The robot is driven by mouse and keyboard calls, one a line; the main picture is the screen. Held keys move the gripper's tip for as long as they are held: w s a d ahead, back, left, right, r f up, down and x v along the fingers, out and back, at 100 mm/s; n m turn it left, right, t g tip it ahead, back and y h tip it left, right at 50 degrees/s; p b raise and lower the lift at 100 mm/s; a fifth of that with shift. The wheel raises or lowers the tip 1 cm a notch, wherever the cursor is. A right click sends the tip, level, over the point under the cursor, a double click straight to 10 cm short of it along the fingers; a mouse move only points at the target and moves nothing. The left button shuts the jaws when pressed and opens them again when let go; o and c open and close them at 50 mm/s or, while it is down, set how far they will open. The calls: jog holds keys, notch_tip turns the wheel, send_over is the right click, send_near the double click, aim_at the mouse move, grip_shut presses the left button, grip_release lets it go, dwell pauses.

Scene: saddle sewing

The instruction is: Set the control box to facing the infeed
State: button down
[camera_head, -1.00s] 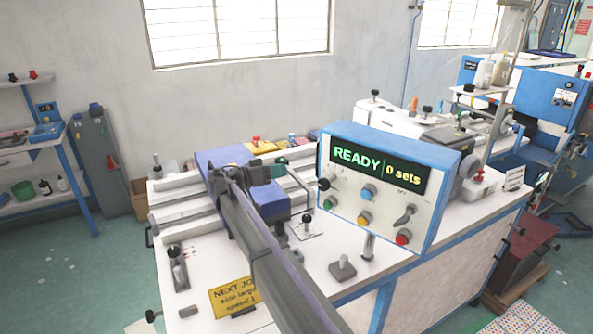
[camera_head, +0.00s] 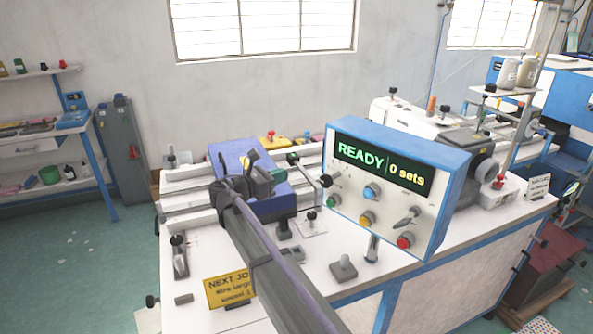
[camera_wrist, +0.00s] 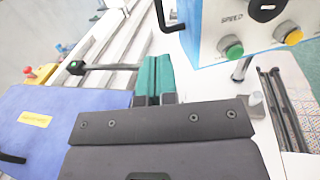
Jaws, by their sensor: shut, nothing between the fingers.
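The control box (camera_head: 398,185) is blue with a white front panel and a lit READY / 0 sets display. It stands on a short post above the white machine table, its panel turned toward the head camera. A black handle (camera_head: 325,181) sticks out at its left side. The box's lower panel (camera_wrist: 235,28) fills the upper right of the wrist view, with a bent black handle (camera_wrist: 165,16) beside it. My gripper (camera_head: 268,182) is left of the box, over the table and apart from it. Its teal fingers (camera_wrist: 154,78) are together and empty.
A blue-violet block (camera_head: 240,160) sits beside my gripper, close to it. A yellow NEXT JOB sign (camera_head: 231,288) stands at the table's front left. White rails (camera_head: 185,200) run along the left. A white sewing head (camera_head: 415,117) stands behind the box.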

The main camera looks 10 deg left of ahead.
jog(key=x, duration=1.3)
jog(key=shift+w, duration=0.1)
jog(key=w+a+x, duration=0.1)
jog(key=x, duration=0.7)
jog(key=shift+d, duration=0.2)
jog(key=shift+w+a, duration=0.1)
